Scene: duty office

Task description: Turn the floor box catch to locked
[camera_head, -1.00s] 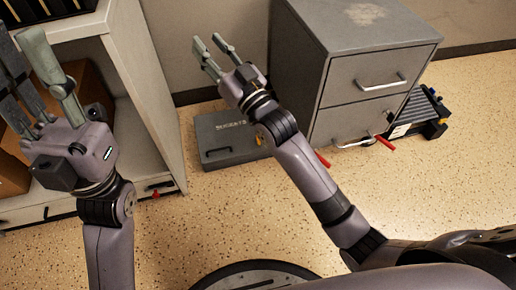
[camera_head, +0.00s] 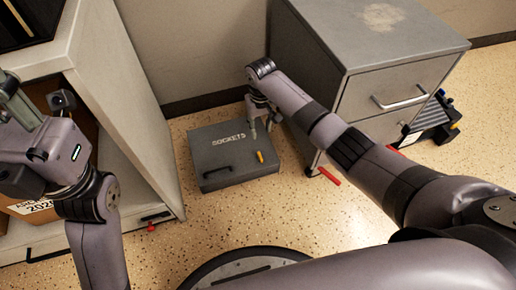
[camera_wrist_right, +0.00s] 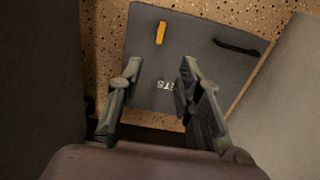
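The floor box (camera_head: 212,172) is a flat grey box on the floor, marked SOCKETS, with a black handle. Its catch (camera_head: 260,157) is a small yellow-orange bar at the lid's right side. In the right wrist view the catch (camera_wrist_right: 160,33) lies beyond the fingertips, apart from them, on the box lid (camera_wrist_right: 200,50). My right gripper (camera_head: 262,128) is over the back right of the box; in its wrist view (camera_wrist_right: 160,68) the fingers are spread and empty. My left gripper (camera_head: 14,105) is at the left edge, partly cut off, away from the box.
A grey drawer cabinet (camera_head: 400,60) stands right of the box, close to my right arm. A pale shelf unit (camera_head: 135,150) stands on the left. A red bar-like item (camera_head: 330,176) shows by the cabinet's base. Floor in front of the box is clear.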

